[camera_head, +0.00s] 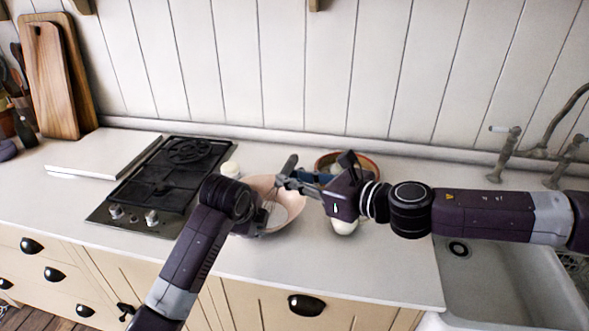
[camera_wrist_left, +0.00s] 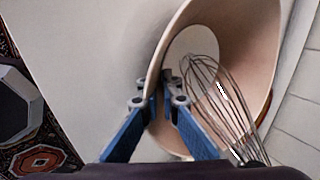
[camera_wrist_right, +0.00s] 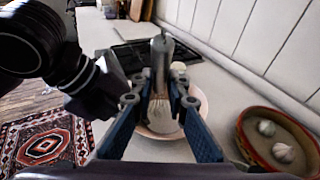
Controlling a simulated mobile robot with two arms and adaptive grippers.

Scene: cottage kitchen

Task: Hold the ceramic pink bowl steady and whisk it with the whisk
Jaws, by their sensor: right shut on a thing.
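The pink ceramic bowl (camera_head: 288,219) stands on the white worktop right of the hob; it also shows in the left wrist view (camera_wrist_left: 252,45) and the right wrist view (camera_wrist_right: 160,136). My left gripper (camera_wrist_left: 160,98) straddles the bowl's near-left rim, its fingers close together on the wall. The whisk (camera_head: 290,164) is upright and slightly tilted, with its wire head (camera_wrist_left: 220,95) inside the bowl. My right gripper (camera_wrist_right: 160,97) is shut on the whisk's grey handle (camera_wrist_right: 162,60) above the bowl. My left wrist hides part of the bowl in the head view.
A reddish-brown bowl (camera_wrist_right: 245,150) with garlic bulbs (camera_wrist_right: 283,153) stands close by on the right. A white egg-shaped thing (camera_head: 345,227) lies below my right gripper. The black gas hob (camera_head: 165,185) is left, the sink (camera_head: 490,280) right. The front worktop is clear.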

